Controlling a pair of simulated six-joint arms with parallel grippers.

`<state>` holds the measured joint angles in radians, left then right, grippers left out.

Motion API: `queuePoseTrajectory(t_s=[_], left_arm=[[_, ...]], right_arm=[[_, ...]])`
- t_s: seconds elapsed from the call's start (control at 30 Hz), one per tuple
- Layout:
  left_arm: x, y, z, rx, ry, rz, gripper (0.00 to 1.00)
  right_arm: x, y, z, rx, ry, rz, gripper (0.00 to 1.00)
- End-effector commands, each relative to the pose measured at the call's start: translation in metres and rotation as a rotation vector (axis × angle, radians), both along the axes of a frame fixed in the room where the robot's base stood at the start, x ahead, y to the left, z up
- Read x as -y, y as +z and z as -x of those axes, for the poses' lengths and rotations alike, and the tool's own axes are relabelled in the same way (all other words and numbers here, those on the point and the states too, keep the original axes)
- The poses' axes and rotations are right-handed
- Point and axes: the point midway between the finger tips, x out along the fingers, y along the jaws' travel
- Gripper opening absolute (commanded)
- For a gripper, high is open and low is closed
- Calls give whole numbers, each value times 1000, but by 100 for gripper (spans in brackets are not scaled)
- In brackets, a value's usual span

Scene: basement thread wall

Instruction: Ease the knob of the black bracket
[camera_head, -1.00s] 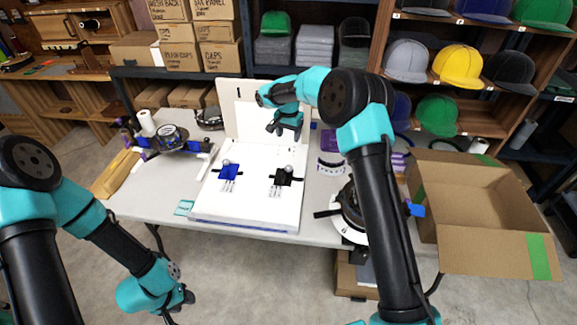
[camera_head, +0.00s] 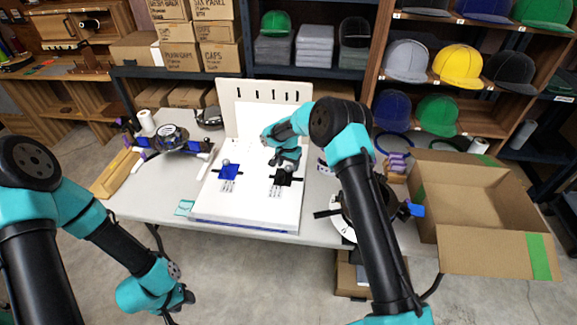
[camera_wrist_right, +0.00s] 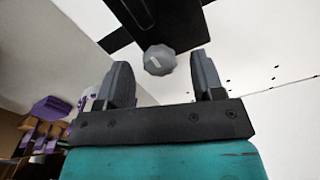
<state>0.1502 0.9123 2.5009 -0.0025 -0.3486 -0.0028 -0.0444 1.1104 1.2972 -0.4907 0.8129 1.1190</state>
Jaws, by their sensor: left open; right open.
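The black bracket (camera_head: 281,181) is fixed on the white board, on the right. Its grey faceted knob (camera_wrist_right: 159,60) shows in the right wrist view, in front of the black bracket (camera_wrist_right: 165,18). My right gripper (camera_head: 286,160) is just above the bracket and hides part of it in the head view. In the wrist view the right gripper (camera_wrist_right: 163,78) is open, its fingers on either side of the knob's near end, with gaps showing. My left gripper (camera_head: 184,300) hangs low in front of the table, away from the board, and is open.
A blue bracket (camera_head: 229,172) with its own knob sits left of the black one on the white board (camera_head: 245,212). An upright slotted panel (camera_head: 265,105) stands behind. A dark round device (camera_head: 345,205) and an open cardboard box (camera_head: 485,250) are to the right.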

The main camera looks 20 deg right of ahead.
Motion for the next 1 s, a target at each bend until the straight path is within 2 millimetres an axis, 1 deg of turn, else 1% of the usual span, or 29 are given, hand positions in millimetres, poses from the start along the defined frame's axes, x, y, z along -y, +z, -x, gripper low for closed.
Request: queuePoseTrajectory(t_s=[0.13,0.4,0.9,1.0], left_arm=[[0,0,0,0,0,0,43],[0,0,0,0,0,0,43],[0,0,0,0,0,0,43],[0,0,0,0,0,0,43]], right_arm=[[0,-7,0,1,0,1,62],[0,-8,0,0,0,0,61],[0,-8,0,0,0,0,13],[0,-8,0,0,1,0,12]])
